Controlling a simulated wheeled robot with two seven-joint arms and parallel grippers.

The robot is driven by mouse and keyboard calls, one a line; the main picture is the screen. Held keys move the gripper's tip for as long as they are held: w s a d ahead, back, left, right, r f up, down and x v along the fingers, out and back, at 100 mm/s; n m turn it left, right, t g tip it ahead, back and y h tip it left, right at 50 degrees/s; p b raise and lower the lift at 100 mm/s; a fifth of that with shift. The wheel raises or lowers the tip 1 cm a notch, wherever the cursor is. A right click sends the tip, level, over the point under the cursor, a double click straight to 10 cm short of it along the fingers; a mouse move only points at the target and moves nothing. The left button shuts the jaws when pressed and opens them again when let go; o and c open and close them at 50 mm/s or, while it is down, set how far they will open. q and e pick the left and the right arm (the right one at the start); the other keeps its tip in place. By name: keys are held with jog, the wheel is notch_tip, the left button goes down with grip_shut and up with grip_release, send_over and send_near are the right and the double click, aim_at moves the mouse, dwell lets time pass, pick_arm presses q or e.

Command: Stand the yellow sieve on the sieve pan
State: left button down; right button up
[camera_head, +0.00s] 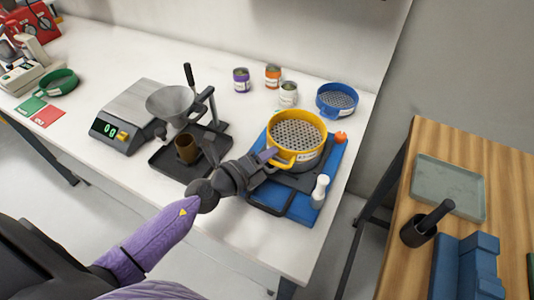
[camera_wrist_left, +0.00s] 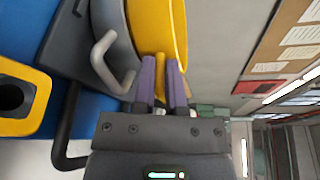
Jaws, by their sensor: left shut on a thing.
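The yellow sieve (camera_head: 297,134), a round ring with a perforated mesh floor, is over the blue shaker base (camera_head: 299,209) at the right of the white bench. My left gripper (camera_head: 268,156) is shut on the sieve's near left side. In the left wrist view the purple fingers (camera_wrist_left: 163,68) close on a yellow part below the sieve wall (camera_wrist_left: 160,22). The grey sieve pan (camera_wrist_left: 112,20), with a looped handle, lies directly beneath the sieve on a dark plate. The head view hides most of the pan. I cannot tell whether sieve and pan touch. My right gripper is not in view.
A blue sieve (camera_head: 337,99) and several small cans (camera_head: 288,94) stand behind. A funnel stand (camera_head: 207,119) and a scale (camera_head: 127,122) are left. The front bench edge is clear.

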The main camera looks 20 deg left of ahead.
pick_arm(q)
jog(key=c, duration=0.7)
grip_release()
jog(key=shift+f, duration=0.1)
jog(key=shift+r+p, duration=0.45)
jog(key=shift+r, duration=0.05)
jog(key=shift+s+a+r, duration=0.1)
jog(key=shift+s+r, duration=0.1)
jog(key=shift+s, duration=0.1)
jog(key=b+v, duration=0.2)
jog(key=v, duration=0.9)
jog(key=shift+s+f+b, duration=0.1)
jog(key=shift+s+b, duration=0.05)
jog(key=shift+b, duration=0.15)
